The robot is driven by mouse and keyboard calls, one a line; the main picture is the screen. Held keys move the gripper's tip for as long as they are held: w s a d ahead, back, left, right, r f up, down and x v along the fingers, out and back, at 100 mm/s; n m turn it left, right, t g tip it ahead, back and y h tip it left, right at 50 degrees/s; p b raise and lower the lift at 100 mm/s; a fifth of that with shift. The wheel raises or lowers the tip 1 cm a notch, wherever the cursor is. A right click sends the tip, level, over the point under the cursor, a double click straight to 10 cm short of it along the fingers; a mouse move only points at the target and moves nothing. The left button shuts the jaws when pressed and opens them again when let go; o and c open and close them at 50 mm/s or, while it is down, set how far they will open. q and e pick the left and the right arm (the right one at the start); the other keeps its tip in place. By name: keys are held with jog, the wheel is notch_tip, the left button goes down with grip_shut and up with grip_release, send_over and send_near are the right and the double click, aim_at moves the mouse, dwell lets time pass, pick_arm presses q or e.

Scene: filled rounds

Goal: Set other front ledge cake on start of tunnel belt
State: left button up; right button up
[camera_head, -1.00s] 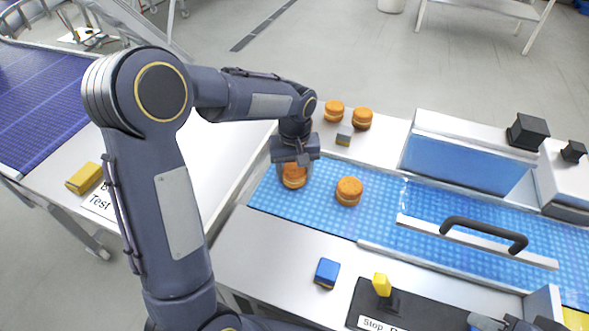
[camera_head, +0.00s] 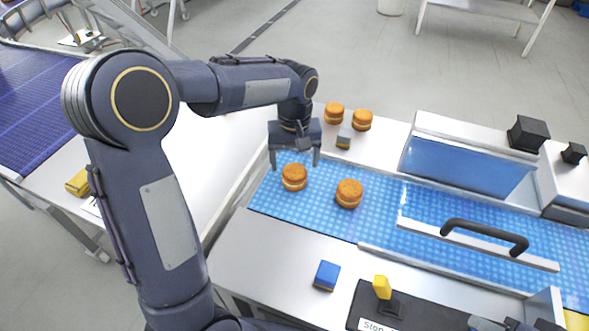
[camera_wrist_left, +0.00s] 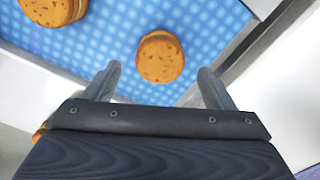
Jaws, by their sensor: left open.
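Two round orange-brown filled cakes stand on the blue belt (camera_head: 270,197) at its left end, before the tunnel (camera_head: 465,165). The left cake (camera_head: 294,177) is just below my left gripper (camera_head: 295,165), which is open and empty above it. The other belt cake (camera_head: 349,193) is to its right. In the left wrist view, one cake (camera_wrist_left: 160,57) lies beyond and between the open fingers, and another (camera_wrist_left: 54,10) is at the top left. Two more cakes, a left one (camera_head: 334,112) and a right one (camera_head: 362,120), stand on the far ledge.
A grey block (camera_head: 344,137) sits near the far cakes. A blue block (camera_head: 327,275) is on the clear near ledge (camera_head: 265,250), left of a yellow switch (camera_head: 382,287). A black handle (camera_head: 484,235) rises over the belt. A yellow block (camera_head: 78,182) lies at the left.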

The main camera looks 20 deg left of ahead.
pick_arm(q)
notch_tip(320, 180, up, 2)
jog(key=shift+r, duration=0.1)
jog(key=s+a+r+m+t+h, duration=0.1)
jog(key=s+r+m+t+h, duration=0.2)
jog(key=s, duration=1)
jog(key=s+d+f+m+t, duration=0.1)
jog(key=s+d+t, duration=0.1)
jog(key=s, duration=0.8)
jog(key=shift+s+d+f+t+h, duration=0.2)
jog(key=shift+d+f+t+h, duration=0.1)
jog(key=shift+d+f+h, duration=0.15)
